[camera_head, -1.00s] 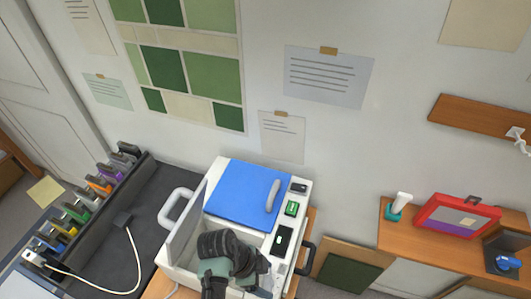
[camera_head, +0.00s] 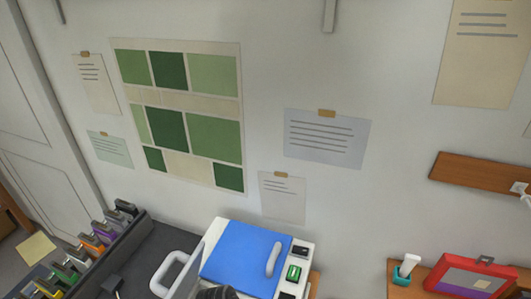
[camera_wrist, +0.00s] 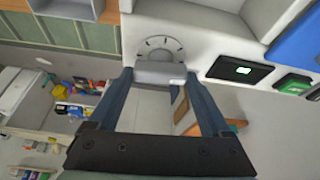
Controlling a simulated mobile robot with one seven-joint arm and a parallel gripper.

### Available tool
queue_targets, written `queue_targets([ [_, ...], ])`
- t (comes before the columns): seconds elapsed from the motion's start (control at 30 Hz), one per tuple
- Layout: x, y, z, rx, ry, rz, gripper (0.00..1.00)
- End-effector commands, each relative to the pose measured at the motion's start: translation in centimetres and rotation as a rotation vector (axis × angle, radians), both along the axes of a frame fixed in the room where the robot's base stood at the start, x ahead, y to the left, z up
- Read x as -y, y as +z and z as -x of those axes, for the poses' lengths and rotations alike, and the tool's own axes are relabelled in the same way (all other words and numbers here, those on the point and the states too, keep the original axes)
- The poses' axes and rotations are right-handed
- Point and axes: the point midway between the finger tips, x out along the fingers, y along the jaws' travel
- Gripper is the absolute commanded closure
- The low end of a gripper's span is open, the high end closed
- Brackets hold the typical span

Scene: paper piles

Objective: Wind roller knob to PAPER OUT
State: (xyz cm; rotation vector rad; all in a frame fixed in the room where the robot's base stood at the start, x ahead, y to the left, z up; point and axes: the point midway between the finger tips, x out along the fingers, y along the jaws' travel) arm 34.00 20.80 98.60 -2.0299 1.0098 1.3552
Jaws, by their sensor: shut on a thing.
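In the wrist view a grey roller knob (camera_wrist: 160,73) stands out from a round dial (camera_wrist: 160,48) with dark tick marks on a white machine front. My gripper (camera_wrist: 160,78) has its two dark fingers on either side of the knob and is shut on it. No PAPER OUT lettering is readable. The head view shows the white machine with its blue lid (camera_head: 243,252) at the bottom. The knob and my fingers are out of that view; only a dark piece of my arm shows at its lower edge.
In the head view a dark rack of coloured items (camera_head: 85,250) stands at left, and a shelf with a red case (camera_head: 470,275) at right.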

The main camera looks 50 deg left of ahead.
Motion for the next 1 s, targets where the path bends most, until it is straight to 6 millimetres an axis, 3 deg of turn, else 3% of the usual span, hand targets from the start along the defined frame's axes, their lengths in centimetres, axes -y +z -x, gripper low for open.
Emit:
queue_targets([
  [0.03,-0.1,-0.1,0.1,-0.003,0.003,-0.002,0.16],
  [0.13,-0.1,-0.1,0.1,-0.003,0.003,-0.002,0.0],
  [0.47,-0.3,0.5,0.1,0.001,0.003,-0.003,0.0],
  [0.67,-1.4,3.5,0.8,0.005,0.006,-0.006,0.0],
  [0.87,-2.7,8.5,2.1,-0.002,0.005,-0.002,0.0],
  [1.0,-3.2,10.2,2.5,-0.003,0.006,0.0,0.0],
])
